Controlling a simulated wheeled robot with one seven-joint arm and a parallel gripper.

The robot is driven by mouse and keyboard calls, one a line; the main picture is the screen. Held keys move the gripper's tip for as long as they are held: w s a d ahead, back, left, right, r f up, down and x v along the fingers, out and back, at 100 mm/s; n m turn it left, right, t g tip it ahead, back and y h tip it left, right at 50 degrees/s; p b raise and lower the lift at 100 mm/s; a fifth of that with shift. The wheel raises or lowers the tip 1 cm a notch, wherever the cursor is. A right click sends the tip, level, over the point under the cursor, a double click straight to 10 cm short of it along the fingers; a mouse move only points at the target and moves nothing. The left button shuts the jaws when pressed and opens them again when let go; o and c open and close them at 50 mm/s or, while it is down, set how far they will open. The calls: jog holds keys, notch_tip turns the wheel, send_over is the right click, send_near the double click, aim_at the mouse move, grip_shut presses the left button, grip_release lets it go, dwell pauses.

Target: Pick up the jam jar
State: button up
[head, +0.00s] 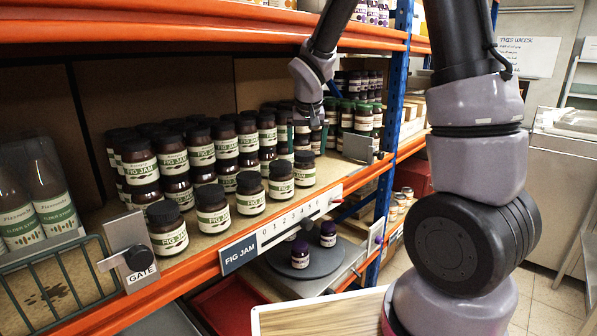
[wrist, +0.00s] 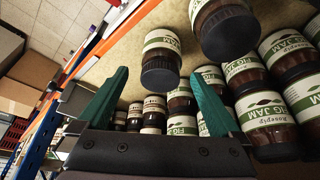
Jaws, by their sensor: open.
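Fig jam jars with dark lids and cream-green labels fill the shelf in the head view, stacked at the back, with a front row of single jars (head: 250,194) along the edge. The row's right end jar (head: 304,169) stands just below my gripper (head: 308,134). My gripper is open and empty, its green fingers pointing down. In the wrist view, where jars appear upside down, one jar (wrist: 161,57) shows between and beyond the spread fingertips (wrist: 162,75). I see no contact with it.
An orange shelf beam (head: 200,34) runs above the jars. A blue upright (head: 390,90) stands to the right. A metal gate plate (head: 126,243) and bottles (head: 45,195) are at left.

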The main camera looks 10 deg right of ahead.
aim_at(305, 156)
jog(key=x, duration=0.5)
jog(key=shift+a, duration=0.1)
jog(key=x, duration=0.5)
jog(key=shift+w+f, duration=0.25)
jog(key=shift+w, duration=0.05)
grip_shut()
jog(key=shift+r, duration=0.15)
